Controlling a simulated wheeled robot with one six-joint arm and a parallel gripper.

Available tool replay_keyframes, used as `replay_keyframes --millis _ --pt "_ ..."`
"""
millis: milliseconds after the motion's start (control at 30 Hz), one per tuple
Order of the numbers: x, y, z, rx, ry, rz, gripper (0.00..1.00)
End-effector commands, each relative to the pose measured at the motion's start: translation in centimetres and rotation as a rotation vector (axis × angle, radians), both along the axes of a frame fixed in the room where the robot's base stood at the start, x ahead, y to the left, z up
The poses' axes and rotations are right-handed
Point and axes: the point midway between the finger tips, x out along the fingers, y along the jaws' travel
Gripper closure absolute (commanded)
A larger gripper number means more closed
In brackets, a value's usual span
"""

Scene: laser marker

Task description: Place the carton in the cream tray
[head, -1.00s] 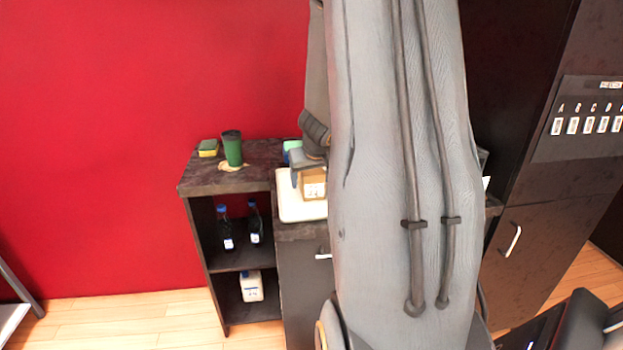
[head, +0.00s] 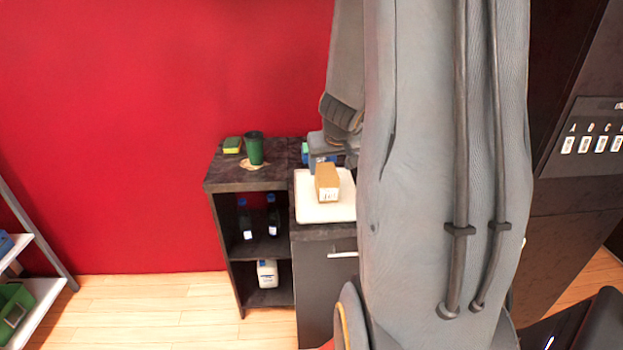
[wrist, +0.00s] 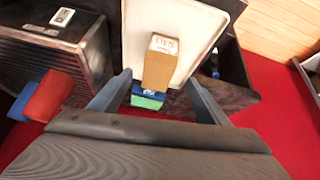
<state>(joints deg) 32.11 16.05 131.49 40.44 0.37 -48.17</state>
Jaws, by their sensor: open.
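The carton (head: 327,182) is a small brown box with a printed white label. It stands on the cream tray (head: 312,209) on the cabinet top. In the wrist view the carton (wrist: 160,62) rests inside the tray (wrist: 203,22), near its edge on the gripper's side. My gripper (wrist: 158,82) is open, its two fingers apart with a gap on either side of the carton's near end. In the head view my arm hides much of the right side of the cabinet, and the fingertips are not clearly seen there.
A green cup (head: 254,148) and a green-yellow sponge (head: 232,145) stand on the cabinet top (head: 225,178) left of the tray. A dark ridged machine (wrist: 60,55) stands beside the tray in the wrist view.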

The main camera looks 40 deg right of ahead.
Motion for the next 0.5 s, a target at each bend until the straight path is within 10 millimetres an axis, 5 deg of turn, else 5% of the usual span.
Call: replay_keyframes --millis 167,333,500 --pt "0.4 3.5 0.1 0.027 0.009 0.053 0.30" --pt "-0.7 14.6 0.2 0.117 0.079 0.211 0.30" --pt "-5.4 24.1 -0.1 0.166 0.208 0.349 0.30"
